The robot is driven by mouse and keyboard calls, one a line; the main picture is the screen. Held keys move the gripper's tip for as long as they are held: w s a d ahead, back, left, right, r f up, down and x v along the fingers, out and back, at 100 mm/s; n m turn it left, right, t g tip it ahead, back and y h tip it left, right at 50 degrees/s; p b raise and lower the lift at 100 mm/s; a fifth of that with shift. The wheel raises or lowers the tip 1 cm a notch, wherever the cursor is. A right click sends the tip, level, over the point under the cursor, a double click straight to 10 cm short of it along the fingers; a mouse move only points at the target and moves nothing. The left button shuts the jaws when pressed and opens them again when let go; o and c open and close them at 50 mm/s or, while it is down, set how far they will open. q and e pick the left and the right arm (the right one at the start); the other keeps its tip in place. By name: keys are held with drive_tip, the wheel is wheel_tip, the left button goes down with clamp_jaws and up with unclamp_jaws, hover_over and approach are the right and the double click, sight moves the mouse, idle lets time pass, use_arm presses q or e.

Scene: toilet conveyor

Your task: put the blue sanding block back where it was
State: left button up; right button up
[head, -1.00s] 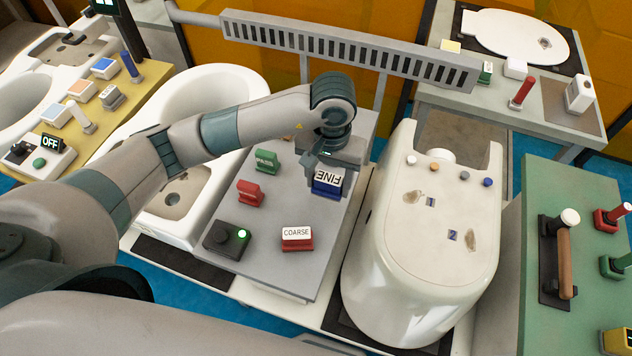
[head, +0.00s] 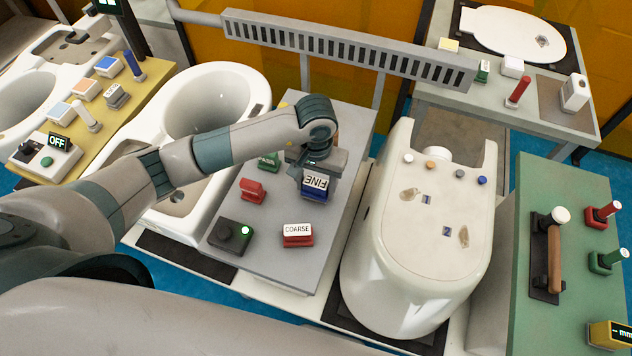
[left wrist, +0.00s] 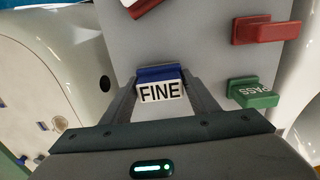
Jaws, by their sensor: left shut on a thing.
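The blue sanding block (head: 315,187), with a white face marked FINE, is between the fingers of my left gripper (head: 314,176) over the grey bench (head: 275,258). In the left wrist view the blue block (left wrist: 158,75) sits between the two fingertips (left wrist: 160,88), and the gripper is shut on it. The block looks roughly upright. I cannot tell whether its underside touches the bench or is slightly above it. My right gripper is not in view.
A white toilet (head: 415,240) stands close on the right.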

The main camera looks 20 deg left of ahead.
use_arm(q)
drive_tip(key=shift+f, duration=0.4)
drive_tip(key=shift+f, duration=0.2)
drive_tip(key=o, duration=1)
drive_tip(key=shift+r, duration=0.15)
